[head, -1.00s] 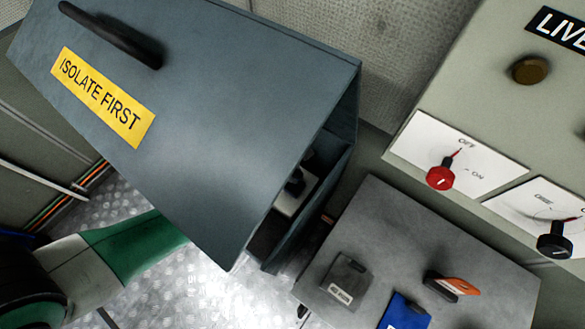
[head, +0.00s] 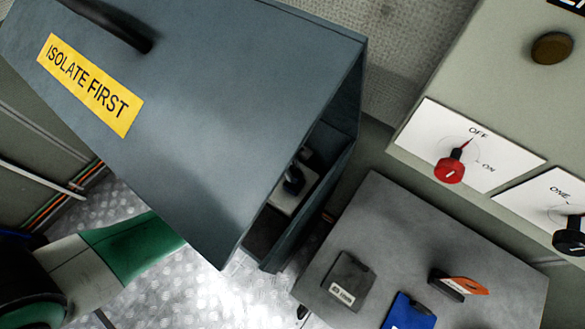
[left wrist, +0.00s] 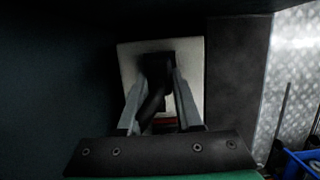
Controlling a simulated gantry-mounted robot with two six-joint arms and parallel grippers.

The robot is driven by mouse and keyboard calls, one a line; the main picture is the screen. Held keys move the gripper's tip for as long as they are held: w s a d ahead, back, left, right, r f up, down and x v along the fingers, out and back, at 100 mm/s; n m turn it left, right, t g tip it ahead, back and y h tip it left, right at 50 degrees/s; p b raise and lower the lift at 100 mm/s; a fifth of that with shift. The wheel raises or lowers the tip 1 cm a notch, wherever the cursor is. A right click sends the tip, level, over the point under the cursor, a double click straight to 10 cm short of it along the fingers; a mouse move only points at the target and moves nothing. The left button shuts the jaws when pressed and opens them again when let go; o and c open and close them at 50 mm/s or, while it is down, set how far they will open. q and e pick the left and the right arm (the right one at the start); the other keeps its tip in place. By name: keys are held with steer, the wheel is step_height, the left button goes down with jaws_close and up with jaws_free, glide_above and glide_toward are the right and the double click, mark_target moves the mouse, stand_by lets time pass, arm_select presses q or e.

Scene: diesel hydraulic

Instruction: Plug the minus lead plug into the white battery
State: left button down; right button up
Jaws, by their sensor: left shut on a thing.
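The white battery (left wrist: 128,58) is inside a dark grey box. In the left wrist view its pale face stands beyond my fingers. In the head view a strip of it (head: 281,203) shows through the box opening, with a small dark piece on it. My left gripper (left wrist: 158,92) is shut on a black plug (left wrist: 155,68), apparently the minus lead plug. The plug overlaps the battery's face; I cannot tell whether it is seated. In the head view my left arm passes behind the box lid, which hides the gripper. My right gripper is not in view.
The box lid (head: 190,120), labelled ISOLATE FIRST, overhangs the opening. A grey bench (head: 400,230) with a dark tag (head: 348,280), blue tag (head: 407,312) and orange-handled item (head: 462,286) stands at right. Red (head: 450,168) and black (head: 568,238) switches are on the panel.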

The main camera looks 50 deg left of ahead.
arm_select(q)
steer(key=shift+f+b, duration=1.5)
steer(key=shift+f, duration=0.05)
stand_by(0.4)
steer(key=c, duration=0.5)
jaws_free()
steer(key=p+v, duration=0.7)
steer(key=v, duration=0.1)
steer(key=shift+w+d+p, duration=0.1)
steer(key=shift+p, duration=0.25)
steer(key=shift+f, duration=0.1)
